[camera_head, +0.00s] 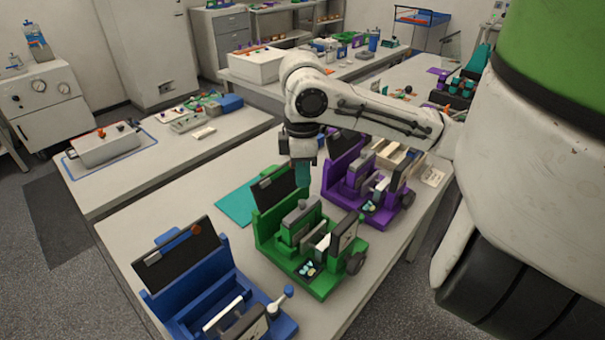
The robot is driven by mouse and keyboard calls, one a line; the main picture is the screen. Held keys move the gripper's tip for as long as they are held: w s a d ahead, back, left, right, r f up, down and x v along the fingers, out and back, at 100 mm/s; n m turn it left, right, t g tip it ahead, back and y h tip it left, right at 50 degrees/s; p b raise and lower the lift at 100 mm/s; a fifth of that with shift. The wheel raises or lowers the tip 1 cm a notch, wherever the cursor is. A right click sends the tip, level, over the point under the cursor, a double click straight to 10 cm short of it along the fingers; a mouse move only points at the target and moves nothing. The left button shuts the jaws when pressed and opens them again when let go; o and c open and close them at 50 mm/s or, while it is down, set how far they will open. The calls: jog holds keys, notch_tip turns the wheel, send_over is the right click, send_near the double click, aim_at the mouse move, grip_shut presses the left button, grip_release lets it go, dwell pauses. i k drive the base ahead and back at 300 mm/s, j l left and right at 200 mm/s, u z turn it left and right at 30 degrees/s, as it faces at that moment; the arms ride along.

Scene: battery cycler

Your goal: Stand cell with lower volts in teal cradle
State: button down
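My gripper (303,163) points down above the table, behind the green cycler station (310,248) and left of the purple one (367,180). A small dark-teal piece (302,174) shows directly under its grey body; whether this is a held cell or part of the fingers is too small to tell. The blue station (205,285) stands at front left. Each station has a dark tilted panel at its back; no volt readings are legible. A flat teal mat (236,204) lies behind the green station. I cannot make out a teal cradle for certain.
The stations stand in a row on the white table (150,200). Wooden trays (400,158) lie behind the purple station. The table's left part is clear.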

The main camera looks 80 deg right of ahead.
aim_at(291, 237)
jog(key=k, duration=1)
